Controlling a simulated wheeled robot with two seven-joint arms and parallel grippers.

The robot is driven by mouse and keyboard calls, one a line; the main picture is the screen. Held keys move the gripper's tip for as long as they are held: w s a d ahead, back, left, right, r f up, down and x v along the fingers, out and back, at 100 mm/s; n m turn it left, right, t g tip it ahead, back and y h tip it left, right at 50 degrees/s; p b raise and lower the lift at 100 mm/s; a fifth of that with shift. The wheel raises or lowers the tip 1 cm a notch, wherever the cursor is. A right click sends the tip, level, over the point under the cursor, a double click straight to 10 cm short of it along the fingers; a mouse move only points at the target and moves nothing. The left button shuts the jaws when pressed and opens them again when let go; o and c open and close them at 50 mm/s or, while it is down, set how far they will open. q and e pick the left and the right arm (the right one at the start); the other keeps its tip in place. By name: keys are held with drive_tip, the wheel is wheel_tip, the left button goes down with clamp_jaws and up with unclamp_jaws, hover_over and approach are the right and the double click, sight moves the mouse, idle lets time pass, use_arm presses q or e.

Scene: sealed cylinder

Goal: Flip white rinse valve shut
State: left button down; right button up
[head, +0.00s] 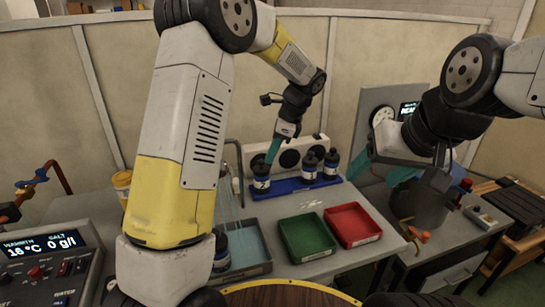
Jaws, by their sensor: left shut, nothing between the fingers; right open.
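A thin curved rinse pipe (237,143) stands behind the grey tray. Thin streams like water show below it. A small pale piece (236,185) on it may be the white valve. It is too small to tell its position. My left gripper (271,158) is shut and empty, its teal fingers pointing down just over or behind the leftmost dark bottle (262,178), right of the pipe. I cannot tell whether they touch the bottle. My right gripper (381,172) is open at the right, near the metal cylinder (420,212), far from the pipe.
A grey tray (262,268) holds a dark bottle (221,255), partly behind my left arm. Two more bottles stand on a blue rack (290,186). A green tray (307,240) and red tray (353,226) sit in front. A console (45,265) and blue-handled valve (30,182) are at left.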

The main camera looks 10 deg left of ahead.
idle(0.3)
use_arm(q)
drive_tip(key=d+f+y, duration=0.2)
drive_tip(key=d+y, duration=0.2)
drive_tip(key=y, duration=0.1)
drive_tip(key=shift+w+d+f, duration=0.2)
drive_tip(key=shift+d+f, duration=0.05)
drive_tip(key=shift+f, duration=0.15)
approach(236, 181)
wheel_tip(236, 181, down, 6)
drive_tip(key=a, duration=0.2)
drive_tip(key=shift+a+r, duration=0.2)
drive_tip(key=shift+a, duration=0.2)
